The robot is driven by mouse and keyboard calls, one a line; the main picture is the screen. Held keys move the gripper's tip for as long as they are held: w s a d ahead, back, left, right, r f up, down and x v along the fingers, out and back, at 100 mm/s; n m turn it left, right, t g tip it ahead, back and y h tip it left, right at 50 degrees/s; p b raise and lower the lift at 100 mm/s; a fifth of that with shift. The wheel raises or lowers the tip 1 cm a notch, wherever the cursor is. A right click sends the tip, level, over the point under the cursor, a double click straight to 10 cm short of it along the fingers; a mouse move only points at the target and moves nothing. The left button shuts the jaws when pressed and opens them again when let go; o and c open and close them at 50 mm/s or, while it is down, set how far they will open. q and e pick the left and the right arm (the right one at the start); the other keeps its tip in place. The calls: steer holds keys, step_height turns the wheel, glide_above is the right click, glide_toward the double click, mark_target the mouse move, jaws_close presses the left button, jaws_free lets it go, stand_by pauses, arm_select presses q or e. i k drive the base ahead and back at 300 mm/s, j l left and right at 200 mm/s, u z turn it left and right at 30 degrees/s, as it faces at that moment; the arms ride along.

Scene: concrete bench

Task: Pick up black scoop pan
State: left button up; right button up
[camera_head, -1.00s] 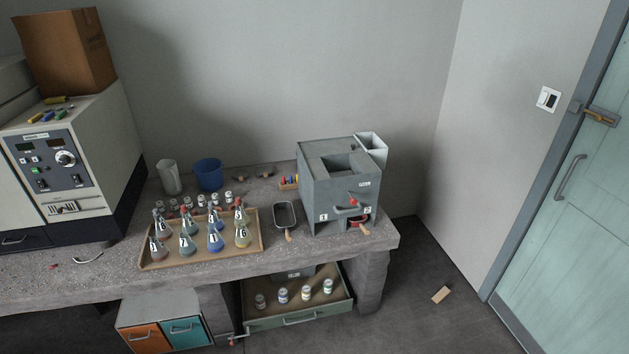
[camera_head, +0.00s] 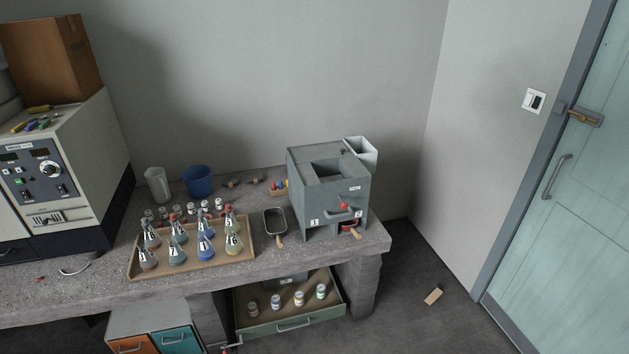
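The black scoop pan (camera_head: 274,221) lies on the concrete bench (camera_head: 100,291), between the tray of flasks and the grey machine. It is a small dark rectangular pan with a lighter rim, and its short wooden handle points toward the bench's front edge. Nothing covers it. A second wooden handle with some red beside it shows under the grey machine (camera_head: 329,205); what it belongs to is mostly hidden. Neither of my grippers is in view.
A wooden tray (camera_head: 133,273) of several flasks stands left of the pan. A blue bucket (camera_head: 197,181) and a pale jug (camera_head: 157,185) stand behind. Below the bench, an open drawer (camera_head: 295,324) holds small jars. A wooden block (camera_head: 433,296) lies on the floor.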

mark_target(274, 218)
steer(key=i+j+z, duration=0.2)
steer(key=j+z, duration=0.15)
steer(key=j, duration=0.65)
steer(key=i+j+z, duration=0.1)
steer(key=j+z, duration=0.2)
steer(key=j, duration=0.65)
steer(key=j+z, duration=0.35)
steer(key=j, duration=0.7)
